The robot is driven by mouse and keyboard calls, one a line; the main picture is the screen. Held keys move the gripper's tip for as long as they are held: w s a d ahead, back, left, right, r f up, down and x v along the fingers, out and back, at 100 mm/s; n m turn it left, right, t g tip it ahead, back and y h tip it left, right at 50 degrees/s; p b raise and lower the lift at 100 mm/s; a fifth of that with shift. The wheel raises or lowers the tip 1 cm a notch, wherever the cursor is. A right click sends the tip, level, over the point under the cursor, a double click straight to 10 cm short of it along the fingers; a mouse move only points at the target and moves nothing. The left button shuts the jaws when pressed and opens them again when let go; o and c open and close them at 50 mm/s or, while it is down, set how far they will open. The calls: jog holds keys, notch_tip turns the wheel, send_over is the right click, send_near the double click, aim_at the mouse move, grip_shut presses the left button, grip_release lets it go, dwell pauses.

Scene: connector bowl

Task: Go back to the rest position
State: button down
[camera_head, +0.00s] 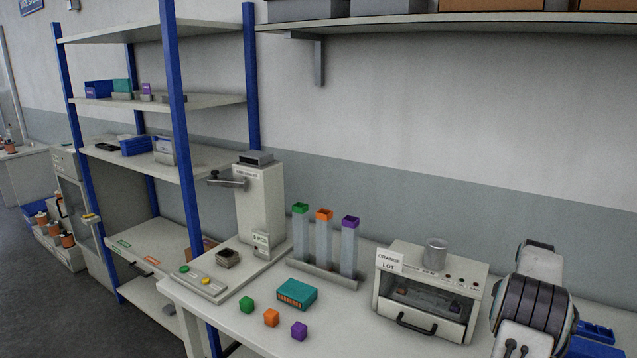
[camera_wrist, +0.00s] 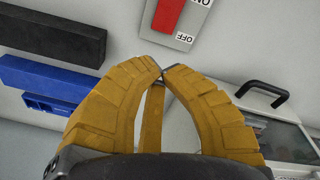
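My gripper (camera_wrist: 162,72) fills the lower middle of the wrist view. Its two yellow-brown fingers curve inward and their tips meet, with nothing visible held between them. It is above a pale surface, just below a red switch (camera_wrist: 170,14) marked ON and OFF in the picture. In the head view my arm stands at the lower right, and the gripper itself cannot be seen there.
A machine labelled ORANGE LOT (camera_head: 435,287) stands left of my arm; its handle (camera_wrist: 263,92) shows in the wrist view. Blue trays (camera_head: 594,336) lie right of the arm.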

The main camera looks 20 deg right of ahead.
jog(key=s+a+f+m, duration=0.1)
jog(key=s+a+f+m+y, duration=0.1)
jog(key=a, duration=0.1)
jog(key=s+a+f+m, duration=0.1)
jog(key=a+f, duration=0.1)
jog(key=shift+a+m+g, duration=0.25)
jog(key=shift+m+g, duration=0.05)
jog(key=shift+g, duration=0.1)
jog(key=s+a+r+n+t, duration=0.1)
jog(key=a+r, duration=0.4)
jog(key=a, duration=0.9)
jog(key=s+a+r+n+t, duration=0.2)
jog(key=a+r+n, duration=0.2)
jog(key=a, duration=1.1)
jog(key=s+a+r+n+t, duration=0.1)
jog(key=a+r, duration=0.6)
jog(key=a, duration=0.7)
jog(key=shift+s+a+r+n, duration=0.25)
jog(key=shift+s+a+n, duration=0.1)
jog(key=shift+s+n, duration=0.65)
